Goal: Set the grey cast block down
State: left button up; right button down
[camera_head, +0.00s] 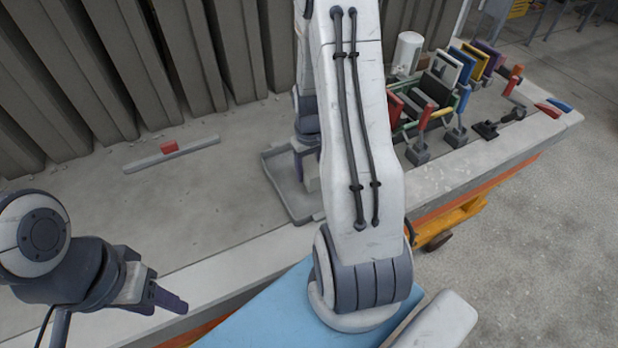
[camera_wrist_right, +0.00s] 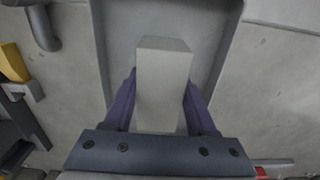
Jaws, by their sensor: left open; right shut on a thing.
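The grey cast block (camera_wrist_right: 163,85) sits between the purple fingers of my right gripper (camera_wrist_right: 160,105) in the right wrist view, which are shut on it. Behind it is a shallow grey tray (camera_wrist_right: 226,45) with a raised rim. In the head view my right gripper (camera_head: 304,165) points down over this tray (camera_head: 275,185), partly hidden by my own arm. Only a sliver of the block (camera_head: 312,182) shows there. I cannot tell whether the block touches the tray floor. My left gripper (camera_head: 165,298) is open and empty near the front edge at the lower left.
A grey bar (camera_head: 195,147) with a red piece (camera_head: 168,147) lies left of the tray. At the right stand a rack of coloured panels (camera_head: 440,85), a white cylinder (camera_head: 407,53) and a black tool (camera_head: 500,124). Grey ribbed panels (camera_head: 90,65) line the back.

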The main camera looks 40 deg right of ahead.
jog(key=shift+f, duration=2.05)
jog(key=shift+f, duration=0.1)
jog(key=shift+c, duration=1)
grip_release()
